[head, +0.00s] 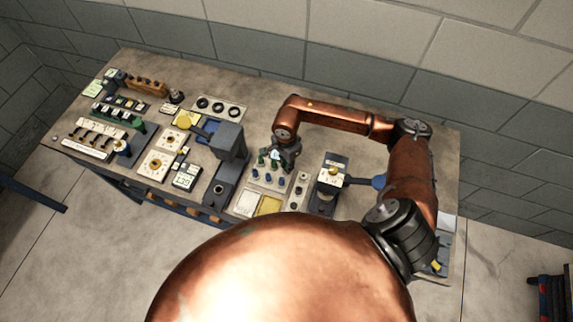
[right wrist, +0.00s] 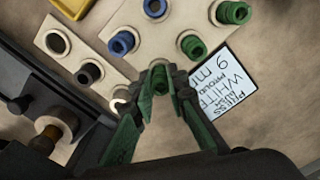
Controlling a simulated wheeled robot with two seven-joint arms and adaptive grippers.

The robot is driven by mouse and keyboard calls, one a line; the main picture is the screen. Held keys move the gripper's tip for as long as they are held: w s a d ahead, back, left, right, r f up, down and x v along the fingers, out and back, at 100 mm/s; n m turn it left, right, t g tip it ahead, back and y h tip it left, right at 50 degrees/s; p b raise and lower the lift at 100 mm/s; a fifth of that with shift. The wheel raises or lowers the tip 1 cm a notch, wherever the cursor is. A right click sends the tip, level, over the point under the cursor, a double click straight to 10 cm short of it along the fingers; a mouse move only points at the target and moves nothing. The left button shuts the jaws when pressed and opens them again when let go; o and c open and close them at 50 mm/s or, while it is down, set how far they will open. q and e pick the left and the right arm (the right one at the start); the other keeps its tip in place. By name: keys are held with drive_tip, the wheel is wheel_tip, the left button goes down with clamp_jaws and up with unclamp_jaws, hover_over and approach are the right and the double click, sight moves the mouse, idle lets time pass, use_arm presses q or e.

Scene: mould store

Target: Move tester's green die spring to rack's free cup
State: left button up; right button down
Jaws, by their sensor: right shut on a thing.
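My right gripper (head: 284,152) is over the spring rack (head: 257,184) in the head view. In the right wrist view, its fingertips (right wrist: 161,82) are shut on a green die spring (right wrist: 159,84), mostly hidden between them. The spring is at the edge of the rack (right wrist: 176,22); I cannot tell whether it is seated in a cup. Blue springs (right wrist: 122,42) and green springs (right wrist: 192,45) stand in the rack near the fingers. Two lever devices, one on the right (head: 331,178) and one in the middle (head: 228,140), stand on the bench. My left gripper is not in view.
A strip with dark rings (right wrist: 90,72) lies beside the rack. A printed card (right wrist: 222,78) lies on its other side. A yellow tray (head: 269,205) and a pale tray (head: 246,203) are in front. Gauges and small parts crowd the bench's left half.

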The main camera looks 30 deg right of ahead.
drive_tip(key=shift+f, duration=0.2)
drive_tip(key=c, duration=1.8)
unclamp_jaws()
drive_tip(key=shift+o, duration=0.4)
drive_tip(key=o, duration=0.3)
drive_tip(key=shift+r, duration=0.1)
drive_tip(key=shift+r+p, duration=1.4)
drive_tip(key=shift+r, duration=2.3)
